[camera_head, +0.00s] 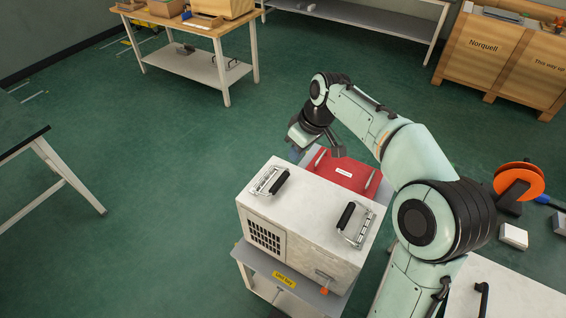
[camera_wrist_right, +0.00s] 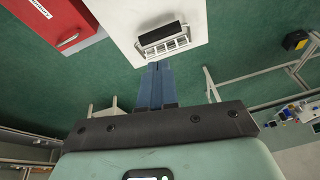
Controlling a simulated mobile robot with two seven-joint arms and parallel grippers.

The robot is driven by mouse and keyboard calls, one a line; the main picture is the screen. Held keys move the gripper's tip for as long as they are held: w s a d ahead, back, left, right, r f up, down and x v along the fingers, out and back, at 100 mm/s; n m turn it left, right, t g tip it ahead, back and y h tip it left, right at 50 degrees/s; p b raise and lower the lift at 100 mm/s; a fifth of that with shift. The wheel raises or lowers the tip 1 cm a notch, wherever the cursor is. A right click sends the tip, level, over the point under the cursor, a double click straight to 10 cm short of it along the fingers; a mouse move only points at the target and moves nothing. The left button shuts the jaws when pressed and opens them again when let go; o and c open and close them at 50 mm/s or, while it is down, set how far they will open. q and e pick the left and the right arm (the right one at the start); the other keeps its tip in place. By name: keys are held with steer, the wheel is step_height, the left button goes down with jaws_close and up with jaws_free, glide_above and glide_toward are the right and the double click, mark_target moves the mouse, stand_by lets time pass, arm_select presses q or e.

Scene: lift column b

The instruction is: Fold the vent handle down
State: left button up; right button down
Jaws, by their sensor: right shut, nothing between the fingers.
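A white box unit (camera_head: 307,212) has a dark vent grille (camera_head: 265,236) on its front side. Two handles with black grips are on its top: a left one (camera_head: 280,182) on the grille side and a right one (camera_head: 346,215). Both grips appear raised off the top; their exact tilt is hard to tell. My right gripper (camera_head: 296,150) is beyond the unit's far left edge, its fingers partly hidden by the wrist. In the right wrist view, its blue fingers (camera_wrist_right: 160,68) are shut and empty, pointing at one handle (camera_wrist_right: 164,36), apparently the left one. My left gripper is out of view.
A red box (camera_head: 345,176) is just behind the unit. The unit stands on a grey cart (camera_head: 262,262) with a yellow label and an orange-knobbed lever (camera_head: 324,291). A wooden-topped table (camera_head: 205,28) is at the back left. Open green floor lies to the left.

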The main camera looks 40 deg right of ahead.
mark_target(279, 180)
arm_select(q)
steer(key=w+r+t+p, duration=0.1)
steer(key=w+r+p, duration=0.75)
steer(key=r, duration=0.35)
arm_select(e)
steer(key=w+a+r+m+g+h, duration=0.25)
steer(key=w+m+g, duration=0.5)
steer(key=m, duration=0.85)
steer(key=shift+t, duration=0.75)
steer(key=x, duration=0.4)
steer(key=w+b+x, duration=0.1)
steer(key=x, duration=0.3)
steer(key=a+b+x, duration=0.1)
steer(key=x, duration=0.4)
steer(key=shift+w+d+f, duration=0.1)
steer(key=shift+w+f, duration=0.1)
steer(key=shift+f, duration=0.15)
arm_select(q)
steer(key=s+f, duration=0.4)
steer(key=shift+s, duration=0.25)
arm_select(e)
steer(key=shift+s+f, duration=0.1)
steer(key=shift+f, duration=0.35)
